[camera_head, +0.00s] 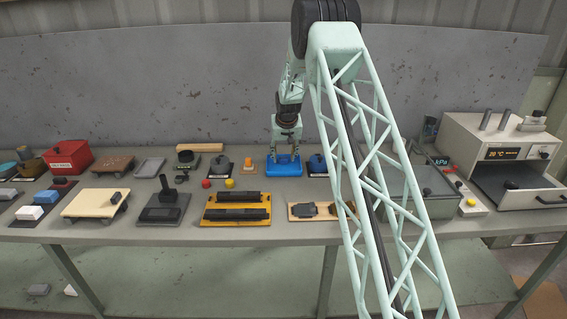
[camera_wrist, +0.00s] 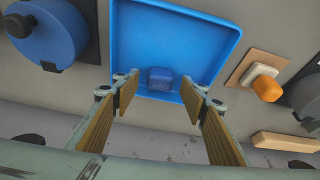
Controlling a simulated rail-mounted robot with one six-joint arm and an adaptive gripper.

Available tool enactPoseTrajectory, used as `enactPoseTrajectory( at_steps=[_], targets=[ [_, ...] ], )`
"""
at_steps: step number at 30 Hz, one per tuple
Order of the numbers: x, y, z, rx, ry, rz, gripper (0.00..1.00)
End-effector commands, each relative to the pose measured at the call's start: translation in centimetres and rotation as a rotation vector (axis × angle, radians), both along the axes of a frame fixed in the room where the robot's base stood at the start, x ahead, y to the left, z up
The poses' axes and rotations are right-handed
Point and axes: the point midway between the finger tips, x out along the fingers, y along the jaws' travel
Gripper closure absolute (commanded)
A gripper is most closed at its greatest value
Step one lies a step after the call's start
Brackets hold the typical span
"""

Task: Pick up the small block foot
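A small dark-blue block (camera_wrist: 160,78), which looks like the block foot, lies inside a blue tray (camera_wrist: 210,22) in the wrist view, near the tray's wall closest to my gripper. In the head view the blue tray (camera_head: 284,171) stands at the back middle of the bench; I cannot make out the block there. My gripper (camera_wrist: 160,92) is open, its two fingers apart on either side of the block in the picture, with nothing between them that I can see held. In the head view my gripper (camera_head: 285,153) points down over the tray. How high it is above the block is unclear.
An orange-topped piece on a wooden base (camera_wrist: 260,80) stands beside the tray, and a blue round device (camera_wrist: 48,38) on its other side. A wooden bar (camera_wrist: 285,142) lies nearby. A yellow fixture with black bars (camera_head: 236,208) stands in front on the bench.

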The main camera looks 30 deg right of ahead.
Motion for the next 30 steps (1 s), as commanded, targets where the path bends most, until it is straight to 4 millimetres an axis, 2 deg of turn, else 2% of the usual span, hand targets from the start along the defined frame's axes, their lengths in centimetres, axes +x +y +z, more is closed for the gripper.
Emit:
enactPoseTrajectory(
  at_steps=[6, 21, 30],
  targets=[
    [0.3, -0.11, -0.78, 0.0, 0.0, 0.0, 0.6],
    [0.29, -0.1, -0.76, 0.0, 0.0, 0.0, 0.6],
    [0.28, -0.1, -0.75, 0.0, 0.0, 0.0, 0.84]
  ],
)
